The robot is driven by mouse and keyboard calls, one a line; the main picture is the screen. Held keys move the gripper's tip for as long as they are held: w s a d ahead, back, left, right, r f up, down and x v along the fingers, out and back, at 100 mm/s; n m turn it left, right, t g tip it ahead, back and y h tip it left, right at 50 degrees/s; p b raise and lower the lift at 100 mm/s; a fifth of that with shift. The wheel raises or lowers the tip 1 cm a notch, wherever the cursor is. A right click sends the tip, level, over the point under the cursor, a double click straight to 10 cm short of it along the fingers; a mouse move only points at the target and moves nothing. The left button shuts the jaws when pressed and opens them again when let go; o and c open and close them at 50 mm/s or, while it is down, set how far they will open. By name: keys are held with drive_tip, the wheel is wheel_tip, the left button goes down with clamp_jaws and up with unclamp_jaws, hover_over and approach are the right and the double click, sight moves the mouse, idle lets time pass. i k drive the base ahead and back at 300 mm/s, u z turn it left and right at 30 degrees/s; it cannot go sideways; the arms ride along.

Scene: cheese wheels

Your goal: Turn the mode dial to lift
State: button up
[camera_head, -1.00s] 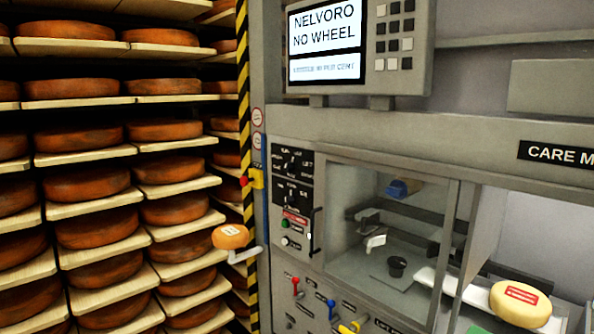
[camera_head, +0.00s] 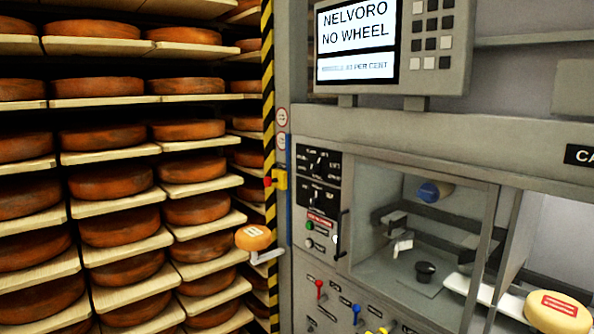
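A black panel with two small dials is on the grey machine front, left of the glass chamber. The upper dial (camera_head: 319,161) has small white lettering around it, and the lower dial (camera_head: 318,195) sits just below it. The lettering is too small to read with certainty, so I cannot tell which is the mode dial or which mark each dial points to. My gripper is not in view, and nothing is touching the dials.
Below the dials are green (camera_head: 310,226) and white buttons, and a dark vertical handle (camera_head: 340,234) stands close right. An orange-knobbed crank (camera_head: 253,238) sticks out at left. Red (camera_head: 320,290) and blue levers are lower down.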

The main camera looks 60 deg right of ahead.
sight(314, 167)
drive_tip(key=i, duration=0.85)
drive_tip(key=z, duration=0.05)
